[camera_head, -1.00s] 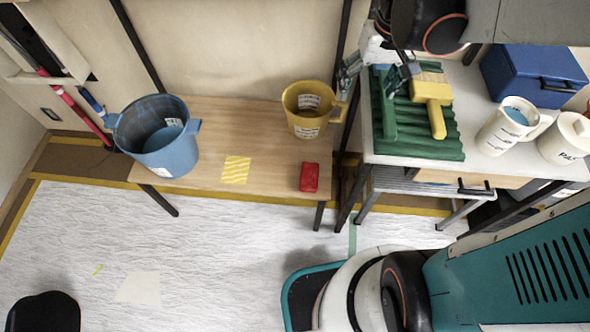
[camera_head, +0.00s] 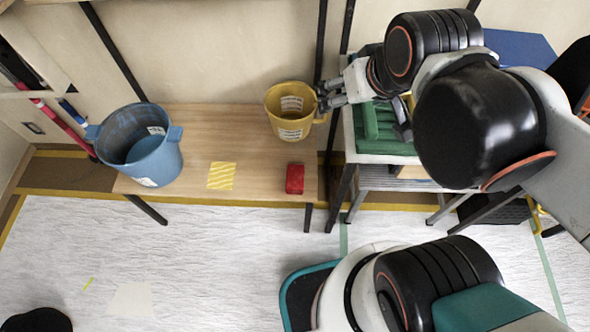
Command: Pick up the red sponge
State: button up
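The red sponge (camera_head: 295,178) lies flat near the front right corner of the low wooden table (camera_head: 200,125). Nothing covers it. My gripper (camera_head: 322,97) is at the upper right, beside the right rim and handle of the yellow bucket (camera_head: 289,114). It is above and to the right of the sponge in the picture, clearly apart from it. Its two fingers point left and look spread, with a gap between them and nothing seen held. I cannot tell whether a fingertip touches the bucket.
A blue bucket (camera_head: 140,150) stands at the table's left end. A yellow striped patch (camera_head: 221,176) lies mid-table. At right, my arm partly hides the bench with the green ribbed tray (camera_head: 378,128). A dark table leg (camera_head: 308,217) stands below the sponge. The white-covered floor (camera_head: 200,260) is mostly clear.

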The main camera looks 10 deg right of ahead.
aim_at(295, 173)
jog(key=k+j, duration=0.15)
jog(key=j, duration=0.2)
jog(key=k+j, duration=0.15)
jog(key=j, duration=0.15)
jog(key=k+j, duration=0.15)
jog(key=j, duration=0.2)
jog(key=k+j, duration=0.15)
jog(key=j, duration=0.2)
